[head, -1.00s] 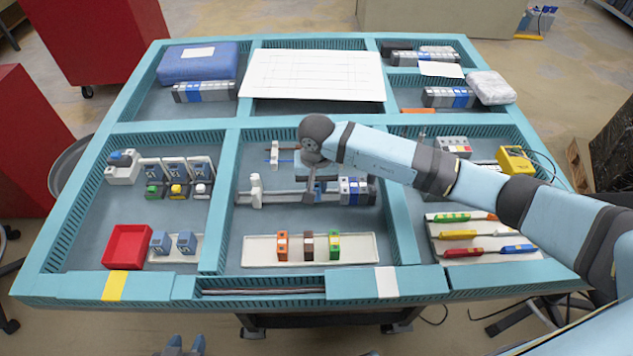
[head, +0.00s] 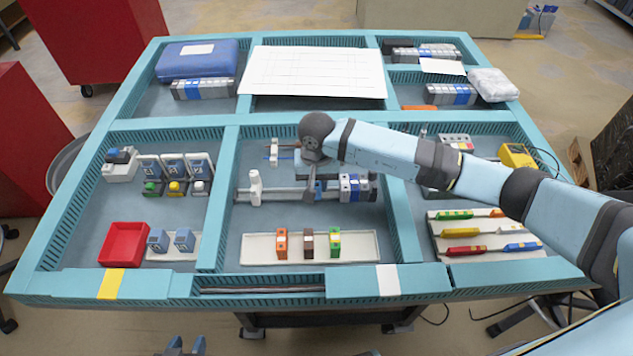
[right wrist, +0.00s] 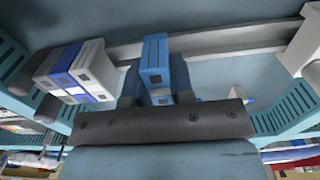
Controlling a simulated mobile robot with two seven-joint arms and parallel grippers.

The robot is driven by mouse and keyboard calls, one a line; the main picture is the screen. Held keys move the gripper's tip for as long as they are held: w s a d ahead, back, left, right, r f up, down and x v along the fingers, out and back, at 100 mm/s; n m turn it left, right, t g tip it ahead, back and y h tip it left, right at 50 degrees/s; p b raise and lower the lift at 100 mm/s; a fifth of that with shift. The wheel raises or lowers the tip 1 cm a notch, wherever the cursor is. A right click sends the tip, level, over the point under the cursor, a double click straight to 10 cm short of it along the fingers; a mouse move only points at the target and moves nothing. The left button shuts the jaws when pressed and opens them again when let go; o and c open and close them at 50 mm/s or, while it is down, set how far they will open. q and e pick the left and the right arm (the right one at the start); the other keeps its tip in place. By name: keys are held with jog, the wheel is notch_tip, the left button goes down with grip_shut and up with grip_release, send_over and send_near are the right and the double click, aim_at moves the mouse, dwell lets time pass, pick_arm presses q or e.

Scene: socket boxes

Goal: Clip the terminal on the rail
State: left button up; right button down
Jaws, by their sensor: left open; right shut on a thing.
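My right gripper (head: 316,194) is over the middle of the grey rail (head: 285,192) in the centre compartment. In the right wrist view its fingers (right wrist: 156,92) are shut on a blue terminal (right wrist: 155,52). The terminal lies across the line of the rail (right wrist: 235,40); I cannot tell whether it is seated on it. In the head view the gripper largely hides the terminal. White and blue terminals (head: 350,187) stand at the rail's right, apart from the held one. A white end block (head: 255,187) stands at its left. My left gripper (head: 182,346) is open and empty, below the table's front edge.
A tray (head: 263,251) with orange, brown and green blocks lies in front of the rail. A small rack (head: 273,152) stands behind it. A red bin (head: 123,244) sits front left. Teal dividers (head: 222,190) separate the compartments.

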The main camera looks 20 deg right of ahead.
jog(key=shift+f+b, duration=0.7)
jog(key=shift+b, duration=0.05)
dwell(0.5)
jog(key=c, duration=0.5)
grip_release()
jog(key=shift+r, duration=0.1)
jog(key=shift+r+p, duration=1.5)
jog(key=shift+r, duration=2.2)
